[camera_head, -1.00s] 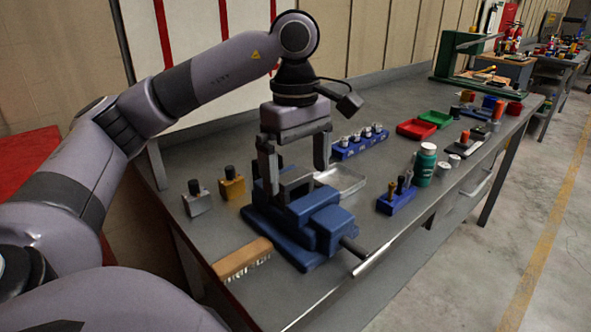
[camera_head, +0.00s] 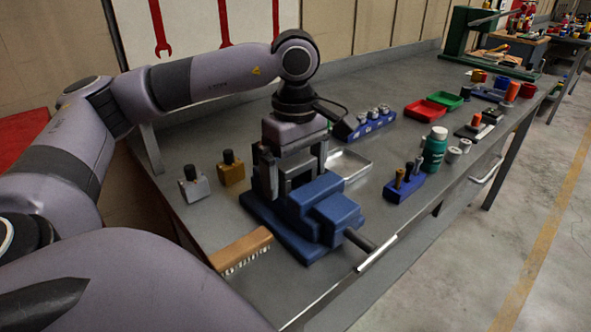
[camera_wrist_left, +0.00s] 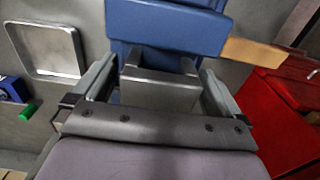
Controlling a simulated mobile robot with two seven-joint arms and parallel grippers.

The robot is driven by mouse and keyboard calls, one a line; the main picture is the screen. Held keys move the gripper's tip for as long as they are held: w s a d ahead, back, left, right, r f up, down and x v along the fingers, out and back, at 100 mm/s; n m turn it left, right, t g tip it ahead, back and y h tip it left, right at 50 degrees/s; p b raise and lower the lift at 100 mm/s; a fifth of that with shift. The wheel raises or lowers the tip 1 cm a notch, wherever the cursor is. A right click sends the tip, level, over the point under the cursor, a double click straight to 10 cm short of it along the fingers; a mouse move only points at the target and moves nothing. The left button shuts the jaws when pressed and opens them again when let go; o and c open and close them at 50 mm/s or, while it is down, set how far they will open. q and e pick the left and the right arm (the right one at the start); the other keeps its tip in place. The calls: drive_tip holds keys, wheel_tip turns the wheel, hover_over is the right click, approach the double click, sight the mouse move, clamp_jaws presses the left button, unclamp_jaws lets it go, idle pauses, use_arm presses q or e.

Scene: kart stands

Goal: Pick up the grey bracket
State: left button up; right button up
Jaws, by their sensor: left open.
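The grey bracket (camera_head: 300,174) sits in the blue vise (camera_head: 336,212) on the workbench. In the left wrist view it is a grey block (camera_wrist_left: 160,88) between my fingers, with the blue vise (camera_wrist_left: 165,25) above it in the picture. My left gripper (camera_head: 295,178) points down over the vise, open, with one finger on each side of the bracket. In the left wrist view the gripper (camera_wrist_left: 158,75) shows gaps beside the bracket; whether a finger touches it I cannot tell. The bracket's lower part is hidden. My right gripper is out of view.
A wooden-handled brush (camera_head: 240,249) lies left of the vise. A metal tray (camera_head: 348,165) lies behind it. Two small blocks with black knobs (camera_head: 231,168) stand at left. A blue holder (camera_head: 404,188) and a green bottle (camera_head: 434,152) stand at right.

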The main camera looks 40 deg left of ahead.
use_arm(q)
drive_tip(key=c, duration=1.3)
